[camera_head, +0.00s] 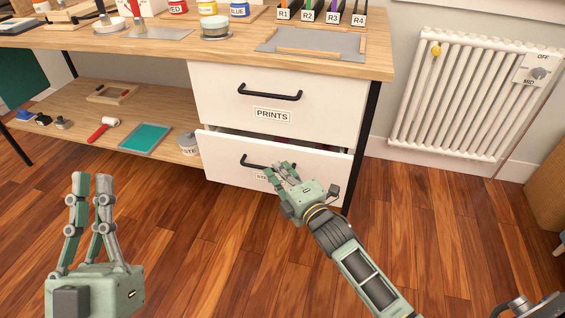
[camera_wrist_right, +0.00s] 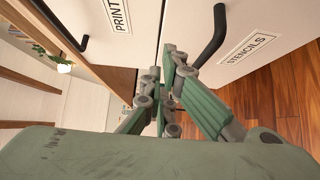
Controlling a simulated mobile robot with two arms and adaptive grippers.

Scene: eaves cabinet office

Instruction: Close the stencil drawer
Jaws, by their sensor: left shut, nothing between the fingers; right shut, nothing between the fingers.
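The stencil drawer (camera_head: 325,172) is the lower white drawer under the desk, and it stands partly open with a dark gap along its top edge. Its black handle (camera_head: 251,160) and label are partly hidden behind my right gripper in the head view. In the right wrist view the handle (camera_wrist_right: 208,40) and the STENCILS label (camera_wrist_right: 250,48) show clearly. My right gripper (camera_head: 283,168) is shut and empty, at the drawer front beside the handle; I cannot tell if it touches. My left gripper (camera_head: 92,178) is shut and empty, raised over the floor at the left.
The PRINTS drawer (camera_head: 321,107) above is shut. The desk top (camera_head: 220,50) holds jars, a tray and labelled slots. A low shelf (camera_head: 85,141) with small items lies left of the drawers. A white radiator (camera_head: 455,95) is at the right. The wood floor (camera_head: 430,240) is clear.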

